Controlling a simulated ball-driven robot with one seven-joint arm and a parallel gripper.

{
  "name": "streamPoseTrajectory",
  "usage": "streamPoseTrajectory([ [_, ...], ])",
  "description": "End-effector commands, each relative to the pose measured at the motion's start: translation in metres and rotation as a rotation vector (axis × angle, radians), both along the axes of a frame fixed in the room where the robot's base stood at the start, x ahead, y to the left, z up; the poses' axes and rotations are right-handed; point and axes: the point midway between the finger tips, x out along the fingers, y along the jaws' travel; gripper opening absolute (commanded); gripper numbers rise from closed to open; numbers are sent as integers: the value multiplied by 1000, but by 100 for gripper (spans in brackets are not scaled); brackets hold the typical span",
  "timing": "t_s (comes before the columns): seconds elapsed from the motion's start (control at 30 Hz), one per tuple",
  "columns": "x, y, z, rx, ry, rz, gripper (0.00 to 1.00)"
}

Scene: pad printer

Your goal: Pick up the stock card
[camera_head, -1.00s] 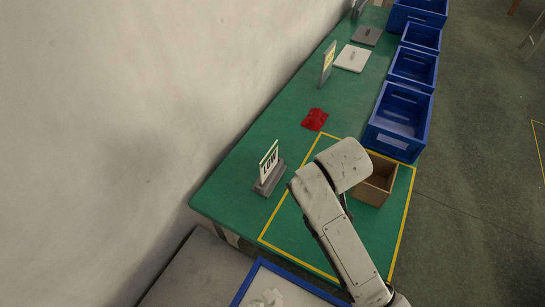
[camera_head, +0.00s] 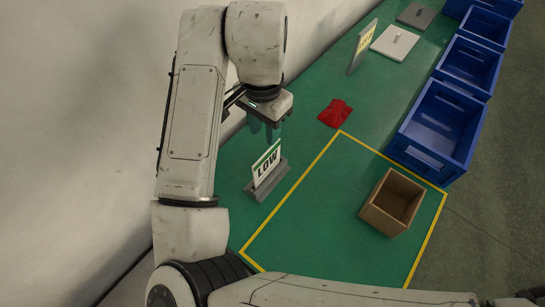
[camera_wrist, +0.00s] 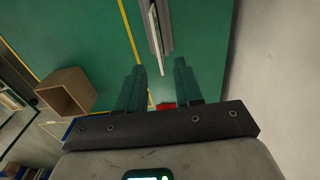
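The stock card (camera_head: 267,163), white with a green top band and the word LOW, stands upright in a grey holder (camera_head: 268,182) on the green table. In the wrist view the card (camera_wrist: 156,38) shows nearly edge-on, ahead of the fingertips and roughly in line with the gap between them. My gripper (camera_head: 262,130) is above and just behind the card in the head view. Its two teal fingers (camera_wrist: 158,68) are apart with nothing held between them. I cannot tell the exact distance from fingertips to card.
A brown open box (camera_head: 393,202) stands inside the yellow-taped area. A red cloth (camera_head: 335,113) lies behind it. Blue bins (camera_head: 437,130) line the right edge; the wall (camera_head: 90,110) is at left.

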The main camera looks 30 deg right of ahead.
Motion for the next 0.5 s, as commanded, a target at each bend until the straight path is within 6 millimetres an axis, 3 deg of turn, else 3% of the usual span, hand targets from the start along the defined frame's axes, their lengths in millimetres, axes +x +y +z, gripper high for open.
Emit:
streamPoseTrajectory([
  [0.5, -1, 5, -56, 11, 10, -4, 35],
])
